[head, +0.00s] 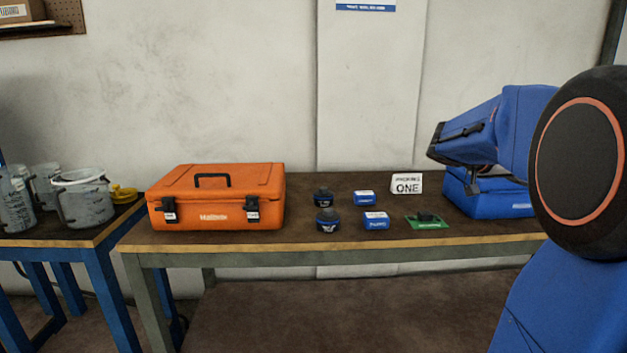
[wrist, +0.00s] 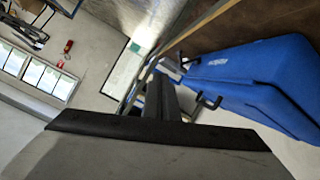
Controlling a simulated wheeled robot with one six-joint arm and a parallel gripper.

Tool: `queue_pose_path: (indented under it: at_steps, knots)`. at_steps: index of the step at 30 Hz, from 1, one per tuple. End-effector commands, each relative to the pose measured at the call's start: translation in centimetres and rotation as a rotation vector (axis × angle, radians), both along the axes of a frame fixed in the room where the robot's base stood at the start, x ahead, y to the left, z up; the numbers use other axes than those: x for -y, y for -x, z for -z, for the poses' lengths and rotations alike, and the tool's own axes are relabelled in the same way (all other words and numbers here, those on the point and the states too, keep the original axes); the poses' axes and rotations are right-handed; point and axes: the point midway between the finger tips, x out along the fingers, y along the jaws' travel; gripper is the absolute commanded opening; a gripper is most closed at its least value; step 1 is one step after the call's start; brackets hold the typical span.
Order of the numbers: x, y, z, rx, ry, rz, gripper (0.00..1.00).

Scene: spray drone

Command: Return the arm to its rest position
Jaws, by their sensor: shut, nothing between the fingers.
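My gripper (wrist: 162,98) shows in the wrist view as dark fingers, shut with nothing between them. It is apart from the blue case (wrist: 240,80), which is to its right in that view. The blue case (head: 488,195) is on the right end of the workbench (head: 300,248).
On the bench are a closed orange case (head: 215,195), two dark round parts (head: 327,220), two small blue boxes (head: 376,220), a green board (head: 426,222) and a white sign (head: 407,183). Grey buckets (head: 82,198) stand on the left table. The bench front is clear.

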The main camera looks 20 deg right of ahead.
Motion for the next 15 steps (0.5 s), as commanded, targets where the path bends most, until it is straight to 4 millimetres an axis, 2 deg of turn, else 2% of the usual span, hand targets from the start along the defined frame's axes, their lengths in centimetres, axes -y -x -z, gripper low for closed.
queue_pose_path:
  at_steps: [5,8,15]
  knots:
    - [-4.1,0.8,2.0,-0.037,-0.114,-0.084,0.0]
    - [-7.3,1.4,3.7,-0.065,-0.202,-0.16,0.0]
    - [-17.5,3.6,9.2,-0.149,-0.454,-0.438,0.0]
